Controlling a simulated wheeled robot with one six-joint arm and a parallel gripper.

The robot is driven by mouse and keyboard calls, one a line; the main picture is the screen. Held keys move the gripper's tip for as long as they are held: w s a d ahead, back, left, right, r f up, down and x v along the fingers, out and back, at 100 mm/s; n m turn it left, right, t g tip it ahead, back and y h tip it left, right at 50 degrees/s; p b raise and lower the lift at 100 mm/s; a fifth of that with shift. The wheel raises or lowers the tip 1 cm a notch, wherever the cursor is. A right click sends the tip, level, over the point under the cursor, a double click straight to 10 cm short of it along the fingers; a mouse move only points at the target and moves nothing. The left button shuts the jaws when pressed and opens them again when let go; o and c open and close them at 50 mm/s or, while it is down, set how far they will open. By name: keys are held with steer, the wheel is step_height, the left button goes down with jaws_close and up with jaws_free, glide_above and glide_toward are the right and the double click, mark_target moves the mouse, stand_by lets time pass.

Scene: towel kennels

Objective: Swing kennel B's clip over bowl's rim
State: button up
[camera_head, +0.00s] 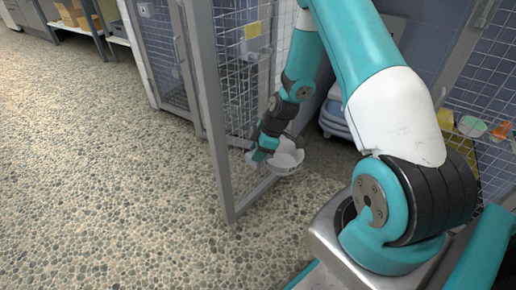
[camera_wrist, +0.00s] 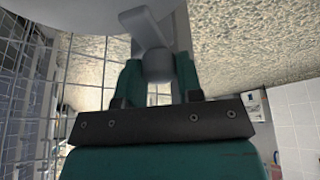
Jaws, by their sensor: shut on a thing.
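A pale grey bowl (camera_head: 288,163) sits low at the mesh of an open kennel door (camera_head: 211,103). Its pale underside or side also fills the top left of the wrist view (camera_wrist: 85,14). My gripper (camera_head: 258,156) is at the bowl's left side, low by the door. In the wrist view, my gripper's teal fingers (camera_wrist: 158,75) are shut on the rounded grey end of a clip (camera_wrist: 150,35), whose arm runs up towards the bowl. Whether the clip lies over the rim is hidden. No letter marking kennel B is readable.
A yellow tag (camera_head: 252,31) hangs on the mesh. A white and blue wheeled thing (camera_head: 335,121) stands inside the kennel behind my arm. The pebbled floor (camera_head: 100,180) to the left is clear.

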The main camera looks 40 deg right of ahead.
steer(key=shift+w+d+n, duration=0.1)
steer(key=shift+d+n, duration=0.05)
steer(key=shift+n, duration=0.15)
stand_by(0.4)
steer(key=o, duration=0.9)
steer(key=p+v, duration=0.6)
steer(key=v, duration=1.1)
steer(key=shift+d+r+p, duration=0.1)
steer(key=shift+r+p, duration=0.1)
steer(key=shift+p, duration=0.1)
